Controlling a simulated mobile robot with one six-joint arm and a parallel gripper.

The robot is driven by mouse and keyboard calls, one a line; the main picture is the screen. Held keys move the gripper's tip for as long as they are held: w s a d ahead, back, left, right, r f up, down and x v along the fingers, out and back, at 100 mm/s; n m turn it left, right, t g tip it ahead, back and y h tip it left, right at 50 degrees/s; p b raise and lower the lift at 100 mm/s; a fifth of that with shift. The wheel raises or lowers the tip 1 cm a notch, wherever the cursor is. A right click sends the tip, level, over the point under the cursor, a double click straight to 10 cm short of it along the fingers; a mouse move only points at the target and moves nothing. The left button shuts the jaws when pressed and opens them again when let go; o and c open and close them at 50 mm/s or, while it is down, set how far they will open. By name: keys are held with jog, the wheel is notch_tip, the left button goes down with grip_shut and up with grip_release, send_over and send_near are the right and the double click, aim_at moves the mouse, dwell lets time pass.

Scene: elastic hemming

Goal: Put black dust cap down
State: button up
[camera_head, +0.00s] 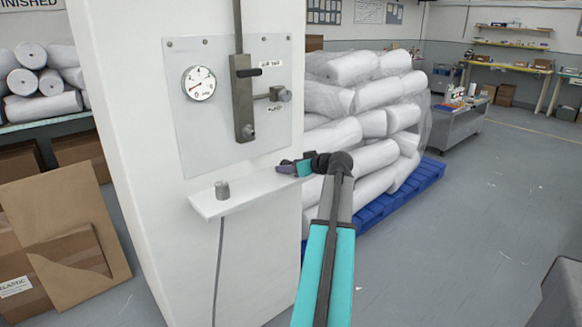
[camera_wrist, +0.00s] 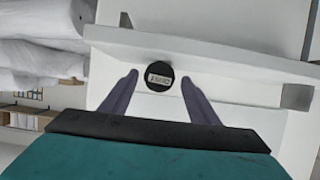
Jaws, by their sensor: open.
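The black dust cap (camera_wrist: 158,76) shows in the wrist view as a round black disc with a small pale label. It appears to rest on the white shelf (camera_head: 243,191) on the pillar. My gripper (camera_head: 287,167) is at the right end of this shelf. Its two purple fingers are open, one on each side of the cap, with a visible gap to it on both sides. In the head view I cannot make out the cap at the fingers.
A pressure gauge (camera_head: 199,83) and a metal valve fitting (camera_head: 243,98) are on the panel above. White wrapped rolls (camera_head: 372,125) are stacked on a blue pallet (camera_head: 400,196) behind my arm.

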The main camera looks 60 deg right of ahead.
jog(key=v, duration=1.2)
jog(key=shift+b, duration=0.4)
jog(key=shift+s+r, duration=0.1)
